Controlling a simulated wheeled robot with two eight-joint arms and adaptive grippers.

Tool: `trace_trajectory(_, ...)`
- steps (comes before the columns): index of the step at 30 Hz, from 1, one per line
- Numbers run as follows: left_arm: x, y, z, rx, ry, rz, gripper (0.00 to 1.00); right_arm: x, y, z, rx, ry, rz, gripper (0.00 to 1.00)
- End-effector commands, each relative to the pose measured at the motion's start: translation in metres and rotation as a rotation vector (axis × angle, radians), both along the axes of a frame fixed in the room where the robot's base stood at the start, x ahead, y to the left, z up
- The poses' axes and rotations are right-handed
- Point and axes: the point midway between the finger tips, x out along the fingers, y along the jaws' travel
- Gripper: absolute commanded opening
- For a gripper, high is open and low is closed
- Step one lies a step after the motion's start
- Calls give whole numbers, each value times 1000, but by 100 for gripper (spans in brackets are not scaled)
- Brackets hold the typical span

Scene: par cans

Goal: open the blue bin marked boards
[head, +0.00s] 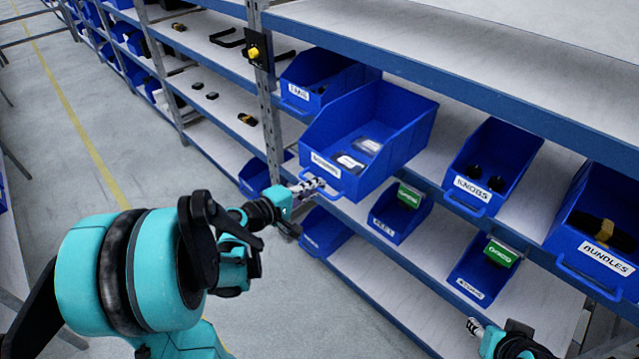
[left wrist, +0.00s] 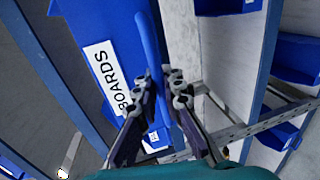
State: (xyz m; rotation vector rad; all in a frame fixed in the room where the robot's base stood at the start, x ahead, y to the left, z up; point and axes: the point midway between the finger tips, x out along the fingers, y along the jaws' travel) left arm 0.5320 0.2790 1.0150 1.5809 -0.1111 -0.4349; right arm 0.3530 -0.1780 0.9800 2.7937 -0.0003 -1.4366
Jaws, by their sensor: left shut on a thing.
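The blue bin marked boards (head: 400,118) juts out past the front edge of its shelf. Light, flat pieces lie inside it. Its white label reads BOARDS in the left wrist view (left wrist: 108,75), where the blue handle loop (left wrist: 150,42) stands out from the front. My left gripper (head: 312,187) is at the bin's front, shut on this handle. In the left wrist view its two fingers (left wrist: 160,86) sit on either side of the handle. Part of my right gripper (head: 474,327) shows at the bottom right, away from the bin; its jaws are too small to judge.
A bin marked knobs (head: 497,160) and a bin marked bundles (head: 606,225) stand to the right. Bins with green items (head: 484,268) sit on the shelf below. A grey upright post (head: 268,110) stands just left of the boards bin. The aisle floor (head: 150,130) at left is clear.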

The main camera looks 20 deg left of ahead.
Motion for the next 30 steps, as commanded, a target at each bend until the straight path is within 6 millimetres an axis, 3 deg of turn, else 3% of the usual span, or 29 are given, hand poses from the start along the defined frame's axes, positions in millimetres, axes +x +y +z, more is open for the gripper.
trace_trajectory(7, 0, -1, -1, 1, 2, -3, 0, 0, 0, 0, 0, 0, 0, 40)
trace_trajectory(8, 0, -1, -1, 1, 2, -3, 15, 0, 0, 0, 0, 0, 0, 40)
trace_trajectory(9, 0, -1, -1, 1, 2, -3, 19, 0, 0, 0, 0, 0, 0, 40)
trace_trajectory(20, -5, 2, 1, 0, 1, 0, 19, 0, 0, 0, 0, 0, 0, 40)
trace_trajectory(23, -17, 7, 4, 0, 1, 3, 19, 0, 0, 0, 0, 0, 0, 40)
trace_trajectory(30, -66, 26, 14, 0, 1, 6, 19, 0, 0, 0, 0, 0, 0, 40)
